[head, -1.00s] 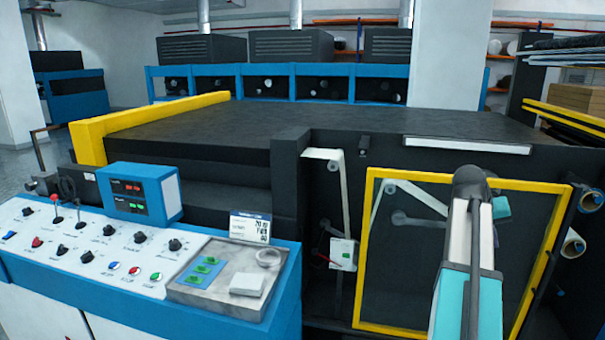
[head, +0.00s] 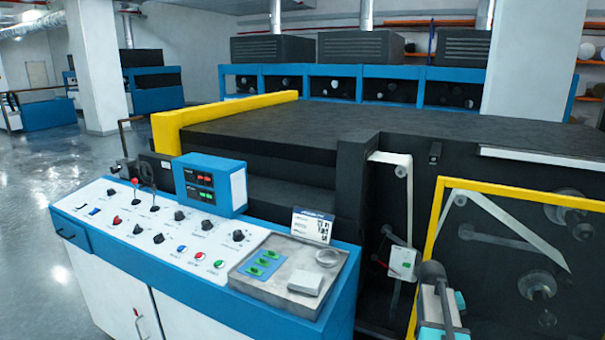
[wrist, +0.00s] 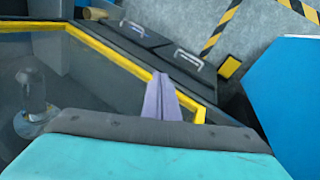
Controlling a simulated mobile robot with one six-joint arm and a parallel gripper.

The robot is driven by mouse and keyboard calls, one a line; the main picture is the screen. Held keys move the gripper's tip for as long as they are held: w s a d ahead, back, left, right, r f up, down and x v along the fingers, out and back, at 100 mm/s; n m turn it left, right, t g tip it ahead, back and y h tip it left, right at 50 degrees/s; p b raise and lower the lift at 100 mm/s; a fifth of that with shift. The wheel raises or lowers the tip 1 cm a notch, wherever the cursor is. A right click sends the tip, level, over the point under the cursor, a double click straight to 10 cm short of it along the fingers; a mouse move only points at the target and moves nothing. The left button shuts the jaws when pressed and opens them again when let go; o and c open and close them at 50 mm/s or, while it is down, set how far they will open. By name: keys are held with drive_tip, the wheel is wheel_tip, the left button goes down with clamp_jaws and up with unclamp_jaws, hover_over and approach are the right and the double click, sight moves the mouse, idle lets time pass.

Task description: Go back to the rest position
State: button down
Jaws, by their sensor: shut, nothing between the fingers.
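My gripper (wrist: 162,97) shows in the wrist view as two pale purple fingers pressed together, with nothing between them. It hangs in the air near the yellow frame (wrist: 178,78) of the machine's front panel, apart from any object as far as I can see. In the head view part of my arm stands at the lower right, in front of the yellow-framed panel (head: 437,215). The fingers cannot be made out in the head view.
A blue and white control console (head: 150,235) with knobs and a blue display box (head: 212,183) stands at the front left. The large dark laminating machine (head: 300,125) lies behind it. Open shiny floor (head: 35,215) is at the left. Yellow-black striped tape (wrist: 221,27) marks the floor.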

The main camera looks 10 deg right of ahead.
drive_tip(key=s+a+f+n+g+y, duration=0.15)
drive_tip(key=s+a+f, duration=0.25)
drive_tip(key=a+f, duration=0.6)
drive_tip(key=s+a+f+n+g, duration=0.15)
drive_tip(key=s+a+f, duration=0.25)
drive_tip(key=a+f, duration=0.65)
drive_tip(key=s+a+f+y, duration=0.1)
drive_tip(key=s+a+f, duration=0.3)
drive_tip(key=s, duration=0.3)
drive_tip(key=s+a+f+g, duration=0.1)
drive_tip(key=s+a+f, duration=0.3)
drive_tip(key=s+a, duration=0.2)
drive_tip(key=s+a+f+y, duration=0.1)
drive_tip(key=s+a+f, duration=0.4)
drive_tip(key=s, duration=0.3)
drive_tip(key=shift+s+a+n+y, duration=0.3)
drive_tip(key=shift+a+n+y, duration=0.05)
drive_tip(key=shift+a+n, duration=0.1)
